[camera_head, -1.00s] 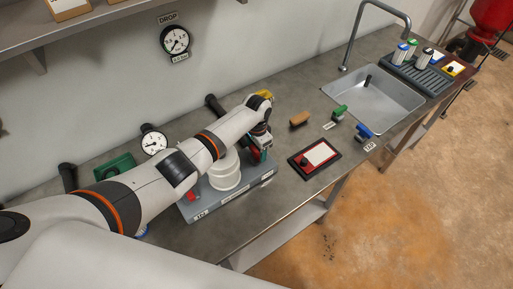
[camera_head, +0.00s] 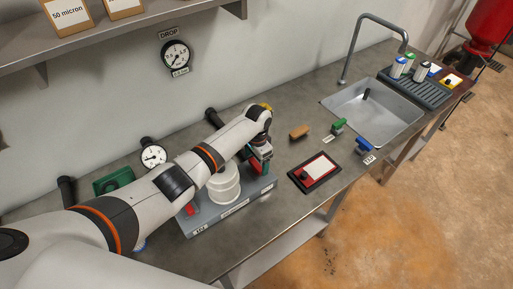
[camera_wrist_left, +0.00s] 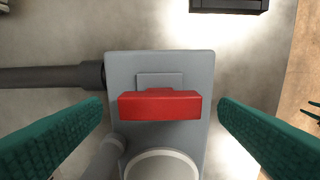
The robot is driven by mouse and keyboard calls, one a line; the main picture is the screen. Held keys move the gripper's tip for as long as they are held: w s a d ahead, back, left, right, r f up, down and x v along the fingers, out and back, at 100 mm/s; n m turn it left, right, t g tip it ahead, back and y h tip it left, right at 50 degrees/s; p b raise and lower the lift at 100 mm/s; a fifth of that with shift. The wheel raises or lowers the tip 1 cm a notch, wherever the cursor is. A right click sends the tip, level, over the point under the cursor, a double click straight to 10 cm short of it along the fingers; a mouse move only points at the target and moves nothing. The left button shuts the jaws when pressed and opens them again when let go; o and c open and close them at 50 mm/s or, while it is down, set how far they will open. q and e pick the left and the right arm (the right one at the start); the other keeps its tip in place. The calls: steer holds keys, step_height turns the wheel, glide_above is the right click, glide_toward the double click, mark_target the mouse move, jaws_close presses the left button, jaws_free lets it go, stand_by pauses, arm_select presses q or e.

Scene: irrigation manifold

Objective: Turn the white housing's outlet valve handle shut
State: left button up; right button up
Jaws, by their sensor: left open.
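The white housing (camera_head: 225,186) stands on a grey base (camera_head: 232,212) on the bench, partly covered by my left arm. Its round top shows at the bottom of the left wrist view (camera_wrist_left: 160,167). A red valve handle (camera_wrist_left: 160,105) sits on the grey base beside the housing, its long side running left to right in that view. My left gripper (camera_head: 264,168) is over the right end of the base. Its green fingers (camera_wrist_left: 160,118) are open, one on each side of the red handle, with gaps on both sides. My right gripper is not in view.
Another red handle (camera_head: 191,210) is at the left end of the base. A dark pipe (camera_wrist_left: 50,78) joins the base from the wall side. A black-framed red panel (camera_head: 315,172) lies right of the base. A sink (camera_head: 372,112) is farther right.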

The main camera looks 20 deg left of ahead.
mark_target(256, 164)
arm_select(q)
step_height(256, 164, up, 10)
steer(key=b, duration=0.1)
steer(key=shift+r+b, duration=0.25)
steer(key=shift+b, duration=0.15)
steer(key=shift+f, duration=0.1)
